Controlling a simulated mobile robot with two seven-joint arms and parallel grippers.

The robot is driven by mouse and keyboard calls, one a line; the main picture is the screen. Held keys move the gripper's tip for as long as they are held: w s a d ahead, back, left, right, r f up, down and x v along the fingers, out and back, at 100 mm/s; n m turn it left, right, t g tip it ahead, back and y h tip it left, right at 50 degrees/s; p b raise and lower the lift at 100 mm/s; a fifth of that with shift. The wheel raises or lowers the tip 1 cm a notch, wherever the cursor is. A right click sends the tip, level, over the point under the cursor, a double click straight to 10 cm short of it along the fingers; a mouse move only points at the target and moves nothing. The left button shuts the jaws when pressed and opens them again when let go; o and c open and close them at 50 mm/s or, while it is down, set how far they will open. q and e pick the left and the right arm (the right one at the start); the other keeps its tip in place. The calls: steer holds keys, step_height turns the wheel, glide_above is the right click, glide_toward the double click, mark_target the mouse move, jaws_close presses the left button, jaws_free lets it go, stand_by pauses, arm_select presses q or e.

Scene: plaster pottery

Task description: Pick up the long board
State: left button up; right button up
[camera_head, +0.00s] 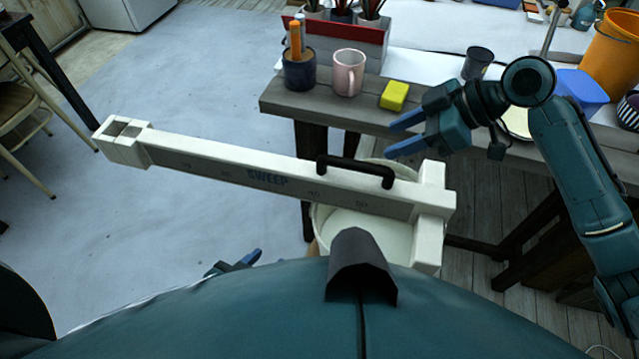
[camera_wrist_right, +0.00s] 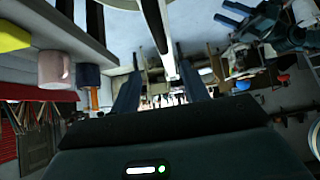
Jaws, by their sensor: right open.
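The long board (camera_head: 240,165) is pale, with a grey face marked SWEEP, a black handle (camera_head: 355,170) and white block ends. In the head view it slants from the left to the lower right, its right end over a white round tub (camera_head: 370,232). I cannot tell whether it touches the tub. It also shows in the right wrist view (camera_wrist_right: 160,35), beyond the fingers. My right gripper (camera_head: 403,135) is open and empty, above and behind the handle, apart from it. My left gripper (camera_head: 234,265) is low in front of the board, mostly hidden by my body.
A grey table (camera_head: 300,102) stands behind the board, bearing a pink mug (camera_head: 348,72), a dark blue pot (camera_head: 299,70), a yellow sponge (camera_head: 394,95) and an orange bucket (camera_head: 611,55). A chair (camera_head: 25,125) stands at the far left.

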mark_target(341, 158)
steer(key=shift+w+a+f, duration=0.1)
steer(key=shift+a+f, duration=0.05)
steer(key=shift+a, duration=0.3)
steer(key=p+x, duration=0.1)
steer(key=x, duration=1.1)
steer(key=shift+a+f, duration=0.2)
steer(key=shift+a, duration=0.05)
steer(key=shift+c, duration=0.5)
jaws_close()
steer(key=shift+r, duration=0.3)
